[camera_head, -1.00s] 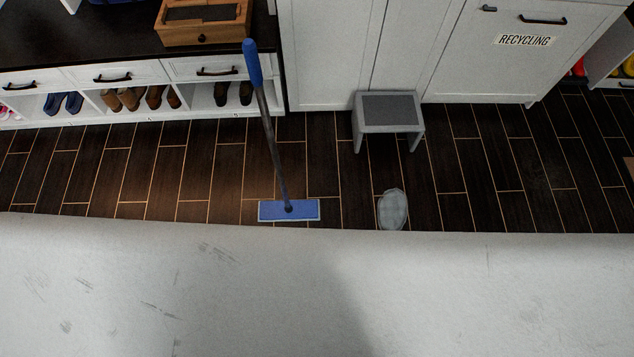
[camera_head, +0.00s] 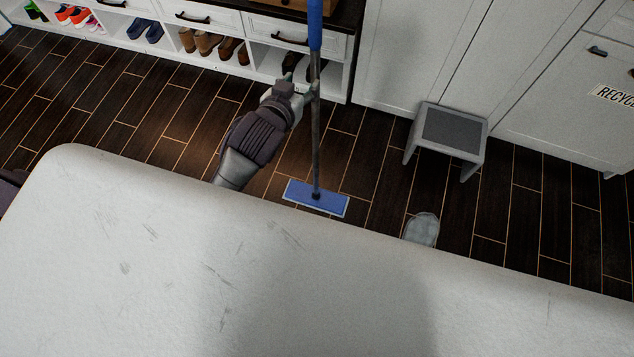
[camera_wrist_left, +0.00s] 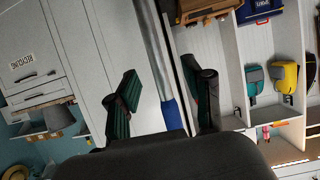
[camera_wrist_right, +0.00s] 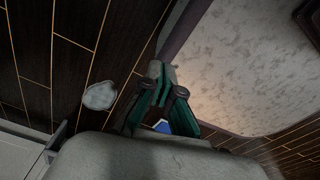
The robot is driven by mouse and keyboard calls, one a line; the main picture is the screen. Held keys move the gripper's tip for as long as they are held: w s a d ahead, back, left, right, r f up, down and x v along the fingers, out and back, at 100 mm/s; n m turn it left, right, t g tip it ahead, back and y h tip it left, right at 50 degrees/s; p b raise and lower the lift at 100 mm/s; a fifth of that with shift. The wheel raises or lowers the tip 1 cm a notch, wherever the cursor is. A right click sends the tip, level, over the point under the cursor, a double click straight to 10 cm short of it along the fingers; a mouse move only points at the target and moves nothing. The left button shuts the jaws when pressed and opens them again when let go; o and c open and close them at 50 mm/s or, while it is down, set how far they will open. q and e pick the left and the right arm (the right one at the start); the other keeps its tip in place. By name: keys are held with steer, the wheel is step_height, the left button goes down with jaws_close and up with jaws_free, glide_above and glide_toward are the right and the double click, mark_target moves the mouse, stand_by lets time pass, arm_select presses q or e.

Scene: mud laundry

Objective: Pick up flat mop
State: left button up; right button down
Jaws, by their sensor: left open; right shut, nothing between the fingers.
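The flat mop stands upright on the floor, with a blue flat head (camera_head: 316,198), a grey pole (camera_head: 316,130) and a blue upper grip (camera_head: 315,25). My left gripper (camera_head: 301,88) is open beside the upper part of the grey pole. In the left wrist view the pole (camera_wrist_left: 151,40) and blue grip (camera_wrist_left: 172,114) show between the spread fingers (camera_wrist_left: 165,88); contact cannot be told. My right gripper (camera_wrist_right: 166,92) is shut and empty in the right wrist view, with a bit of blue mop head (camera_wrist_right: 162,127) showing beyond it. It is outside the head view.
A grey step stool (camera_head: 452,135) stands right of the mop before white cabinets (camera_head: 415,50). A small grey oval object (camera_head: 421,229) lies on the floor. A shoe bench (camera_head: 345,75) with shoes is behind the mop. Dark floor between is mostly clear.

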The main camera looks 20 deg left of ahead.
mark_target(314, 74)
arm_select(q)
steer(key=x, duration=0.2)
steer(key=shift+w+d+f, duration=0.1)
steer(key=shift+w+f, duration=0.1)
steer(key=shift+w, duration=0.15)
steer(key=shift+w+f, duration=0.2)
steer(key=shift+w, duration=0.2)
steer(key=x, duration=0.5)
steer(key=shift+s+d+f, duration=0.1)
steer(key=shift+d+f, duration=0.15)
steer(key=shift+d, duration=0.05)
steer(key=c, duration=0.9)
jaws_close()
arm_select(e)
steer(key=shift+w+d+r, duration=0.1)
steer(key=shift+w+d, duration=0.1)
steer(key=shift+d, duration=0.25)
arm_select(q)
steer(key=shift+r, duration=0.15)
